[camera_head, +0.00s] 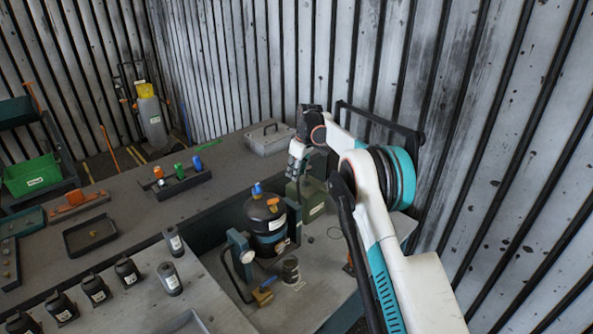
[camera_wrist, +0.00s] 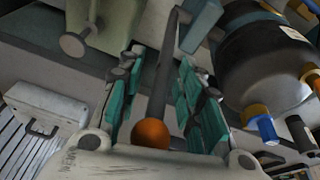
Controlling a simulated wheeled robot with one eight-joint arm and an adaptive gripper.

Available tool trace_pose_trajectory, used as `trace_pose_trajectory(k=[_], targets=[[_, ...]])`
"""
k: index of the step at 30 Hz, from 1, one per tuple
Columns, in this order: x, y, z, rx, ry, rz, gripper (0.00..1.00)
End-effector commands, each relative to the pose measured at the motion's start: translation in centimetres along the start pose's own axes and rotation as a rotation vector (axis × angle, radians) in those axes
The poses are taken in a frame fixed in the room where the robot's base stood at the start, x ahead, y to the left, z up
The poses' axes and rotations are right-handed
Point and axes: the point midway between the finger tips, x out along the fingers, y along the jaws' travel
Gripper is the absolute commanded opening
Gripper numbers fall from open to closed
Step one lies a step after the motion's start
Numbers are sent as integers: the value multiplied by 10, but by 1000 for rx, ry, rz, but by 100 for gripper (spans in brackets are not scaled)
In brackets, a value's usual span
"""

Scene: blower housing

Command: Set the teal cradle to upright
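The teal cradle (camera_head: 240,248) stands on the lower bench in the head view, its posts on either side of a black drum-shaped housing (camera_head: 265,222). The housing's exact tilt is hard to judge. In the wrist view a blue-teal cradle post (camera_wrist: 201,25) and the housing (camera_wrist: 262,55) lie at upper right. A dark lever (camera_wrist: 170,65) with an orange ball knob (camera_wrist: 151,133) runs down between the fingers of my gripper (camera_wrist: 160,65). The fingers are apart, with gaps beside the lever. In the head view my gripper (camera_head: 298,160) is behind the housing, its fingers poorly seen.
A green can (camera_head: 306,198) stands close to my gripper, right of the housing. A grey case (camera_head: 270,137) lies behind. A dark cup (camera_head: 290,270) and a yellow-handled tool (camera_head: 263,292) are in front of the cradle. Several dark bottles (camera_head: 95,288) line the left bench.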

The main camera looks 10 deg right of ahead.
Motion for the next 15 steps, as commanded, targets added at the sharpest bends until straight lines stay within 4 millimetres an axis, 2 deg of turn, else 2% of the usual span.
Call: trace_pose_trajectory(k=[7,15], targets=[[-12,0,0,1,-1,-1,33],[-64,0,0,1,0,-1,33]])
